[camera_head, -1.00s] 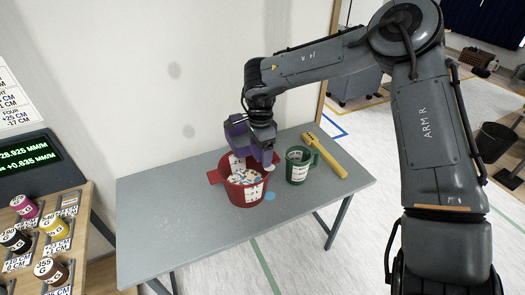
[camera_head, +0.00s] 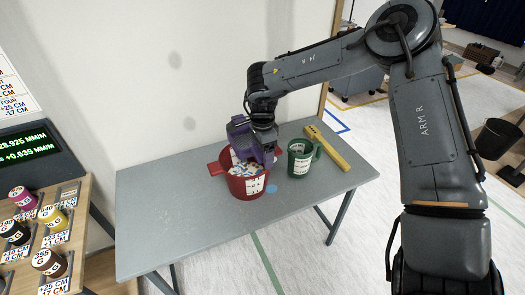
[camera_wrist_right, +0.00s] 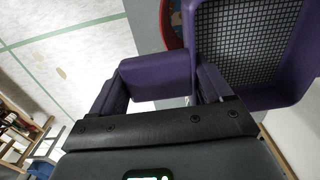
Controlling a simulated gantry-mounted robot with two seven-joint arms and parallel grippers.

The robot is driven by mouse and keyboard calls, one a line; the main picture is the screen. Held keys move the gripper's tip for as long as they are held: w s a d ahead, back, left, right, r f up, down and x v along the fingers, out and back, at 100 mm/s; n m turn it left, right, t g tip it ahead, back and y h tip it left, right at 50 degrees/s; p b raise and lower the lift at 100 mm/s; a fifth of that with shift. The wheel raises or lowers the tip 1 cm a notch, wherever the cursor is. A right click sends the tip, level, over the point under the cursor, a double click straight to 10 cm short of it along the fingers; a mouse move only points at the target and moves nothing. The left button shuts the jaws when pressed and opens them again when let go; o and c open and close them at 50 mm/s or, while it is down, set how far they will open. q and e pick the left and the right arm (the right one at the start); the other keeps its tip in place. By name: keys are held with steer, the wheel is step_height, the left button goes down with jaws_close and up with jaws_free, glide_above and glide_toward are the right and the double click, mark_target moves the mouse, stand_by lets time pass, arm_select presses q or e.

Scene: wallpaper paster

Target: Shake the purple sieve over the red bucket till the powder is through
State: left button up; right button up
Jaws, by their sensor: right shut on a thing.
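My right gripper (camera_head: 262,135) is shut on the purple sieve (camera_head: 241,143) and holds it above the red bucket (camera_head: 243,188) on the grey table. In the right wrist view the sieve's handle (camera_wrist_right: 155,74) sits between the fingers, and its dark mesh (camera_wrist_right: 243,45) lies at upper right. I see no powder on the visible mesh. The bucket has a white label and holds pale and coloured bits. A slice of its red rim shows beside the sieve in the wrist view (camera_wrist_right: 173,25). My left gripper is not in view.
The grey table (camera_head: 160,215) is clear at left. A rack of coloured pots (camera_head: 45,240) stands at far left. A wall is behind.

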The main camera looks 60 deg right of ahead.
steer(key=shift+f+b, duration=1.1)
steer(key=shift+f, duration=0.95)
steer(key=shift+a, duration=0.1)
steer(key=shift+w+a, duration=0.2)
steer(key=shift+a, duration=0.65)
steer(key=shift+d, duration=0.1)
